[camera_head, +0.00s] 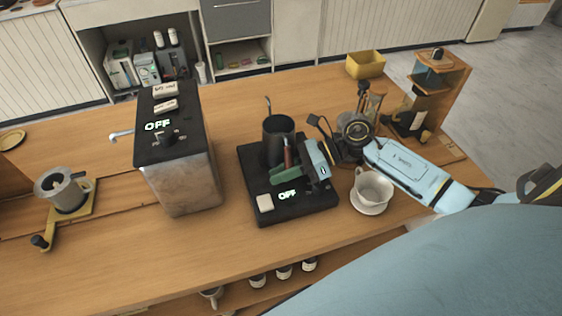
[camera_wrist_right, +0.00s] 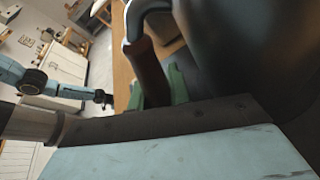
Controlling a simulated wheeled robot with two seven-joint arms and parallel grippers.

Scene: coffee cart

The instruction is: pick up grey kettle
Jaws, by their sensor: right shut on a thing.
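The dark grey kettle (camera_head: 278,136) stands upright over the black heating base (camera_head: 246,165); I cannot tell whether it touches the base. Its brown handle (camera_head: 288,151) is on the side facing me. My right gripper (camera_head: 290,170) reaches in from the right, its green fingers shut on the handle. The right wrist view shows the brown handle (camera_wrist_right: 147,70) between the green fingers (camera_wrist_right: 163,90), with the dark kettle body (camera_wrist_right: 245,45) at the upper right. A blue arm shows small at the left there; its end is too small to read.
A metal box machine (camera_head: 185,175) marked OFF stands left of the base. A dark grinder-like device (camera_head: 356,130) stands behind the arm.

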